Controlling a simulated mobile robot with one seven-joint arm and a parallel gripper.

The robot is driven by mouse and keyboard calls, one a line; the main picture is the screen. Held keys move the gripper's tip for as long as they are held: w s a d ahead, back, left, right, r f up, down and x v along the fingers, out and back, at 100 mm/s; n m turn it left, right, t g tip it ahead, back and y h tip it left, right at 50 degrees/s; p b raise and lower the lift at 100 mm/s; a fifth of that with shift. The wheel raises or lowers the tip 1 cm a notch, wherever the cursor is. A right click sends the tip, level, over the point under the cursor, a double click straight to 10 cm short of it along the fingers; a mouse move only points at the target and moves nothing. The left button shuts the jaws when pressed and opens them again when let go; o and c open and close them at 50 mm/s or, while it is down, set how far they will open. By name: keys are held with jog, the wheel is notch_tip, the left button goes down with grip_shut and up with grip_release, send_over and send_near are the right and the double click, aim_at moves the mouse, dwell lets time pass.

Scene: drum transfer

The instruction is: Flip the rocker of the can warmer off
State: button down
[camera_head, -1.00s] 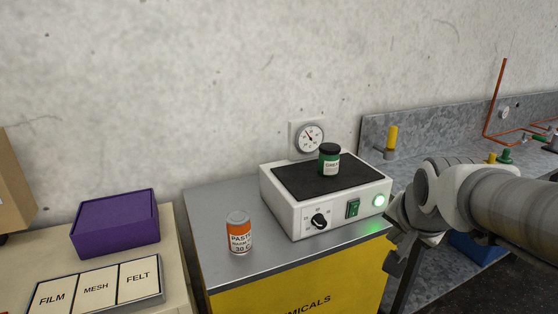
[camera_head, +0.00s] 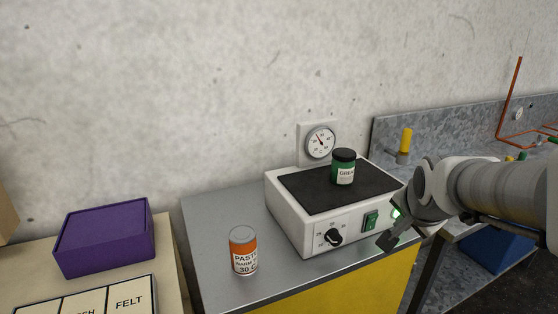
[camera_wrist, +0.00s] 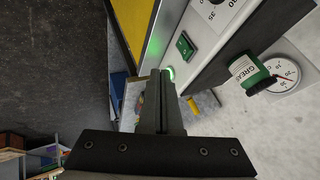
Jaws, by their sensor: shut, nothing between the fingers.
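The can warmer (camera_head: 290,220) is a white box with a dark top plate, standing on a grey cabinet top. Its green rocker (camera_head: 370,221) is on the front face, between a black dial knob (camera_head: 333,238) and a lit green lamp (camera_head: 396,212). The rocker also shows in the wrist view (camera_wrist: 185,46), just beyond my fingertips and to their right. My gripper (camera_head: 386,241) is shut and empty, in front of the warmer's right end. It partly hides the lamp in the head view. A green grease can (camera_head: 343,168) stands on the warmer's plate.
An orange and white paste can (camera_head: 243,252) stands on the cabinet top (camera_head: 215,225), left of the warmer. A round gauge (camera_head: 320,142) is on the wall behind. A purple box (camera_head: 105,238) and a labelled tray (camera_head: 130,303) are on the left bench.

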jog(key=b, duration=0.2)
send_near(371, 223)
jog(key=d+f, duration=0.1)
jog(key=w+d+f, duration=0.1)
jog(key=f, duration=0.1)
jog(key=w+d+f, duration=0.1)
jog(key=f, duration=0.1)
jog(key=shift+w+d+f, duration=0.1)
jog(key=shift+w, duration=0.55)
